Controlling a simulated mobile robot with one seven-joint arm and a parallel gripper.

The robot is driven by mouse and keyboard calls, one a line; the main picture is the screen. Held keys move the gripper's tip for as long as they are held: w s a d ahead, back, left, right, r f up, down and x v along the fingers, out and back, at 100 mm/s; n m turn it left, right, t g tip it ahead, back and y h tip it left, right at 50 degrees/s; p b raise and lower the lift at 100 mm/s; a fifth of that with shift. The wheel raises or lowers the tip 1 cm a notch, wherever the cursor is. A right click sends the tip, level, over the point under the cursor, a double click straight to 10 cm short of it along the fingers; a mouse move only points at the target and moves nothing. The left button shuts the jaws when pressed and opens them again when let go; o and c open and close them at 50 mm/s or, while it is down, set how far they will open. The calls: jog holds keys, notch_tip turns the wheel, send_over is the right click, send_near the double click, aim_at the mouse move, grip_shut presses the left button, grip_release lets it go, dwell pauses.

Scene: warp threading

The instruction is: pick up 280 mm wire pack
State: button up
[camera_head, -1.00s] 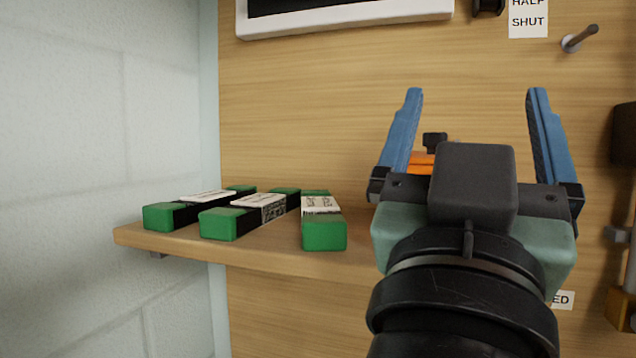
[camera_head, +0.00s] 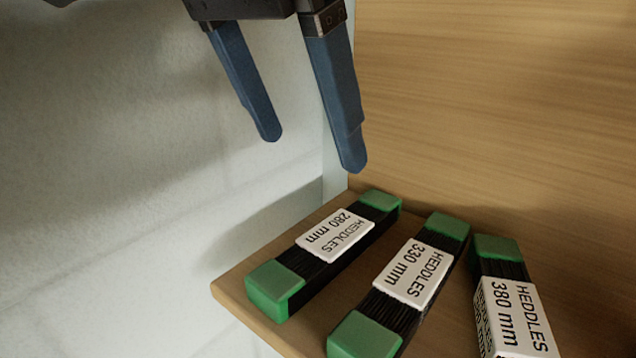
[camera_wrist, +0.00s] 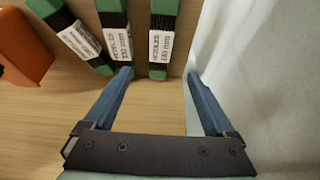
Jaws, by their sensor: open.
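The 280 mm wire pack (camera_head: 337,234) is a black bundle with green end caps and a white "HEDDLES 280 mm" label. It lies leftmost on a wooden shelf, nearest the wall. My gripper (camera_head: 311,152) is open and empty, its two blue fingers pointing down above the shelf, apart from the pack. In the wrist view the pack (camera_wrist: 161,45) is the rightmost, and its near green end appears between the fingertips (camera_wrist: 160,74). Nothing hides its label.
The 330 mm pack (camera_head: 410,271) lies close to the right, and the 380 mm pack (camera_head: 513,315) beyond it. The pale wall (camera_head: 130,180) stands close on the left. The wooden back panel (camera_head: 480,110) rises behind. An orange object (camera_wrist: 25,48) shows in the wrist view.

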send_over(335, 232)
jog(key=s+a, duration=0.1)
jog(key=s, duration=0.1)
notch_tip(335, 232, down, 7)
jog(key=shift+a+b, duration=0.15)
jog(key=shift+b, duration=0.25)
jog(key=shift+w+f+b, duration=0.1)
jog(key=shift+f+b, duration=0.5)
jog(key=shift+b, duration=0.1)
jog(key=b+x, duration=0.4)
jog(key=shift+w, duration=0.15)
jog(key=shift+c, duration=0.2)
grip_shut()
jog(key=shift+r, duration=0.1)
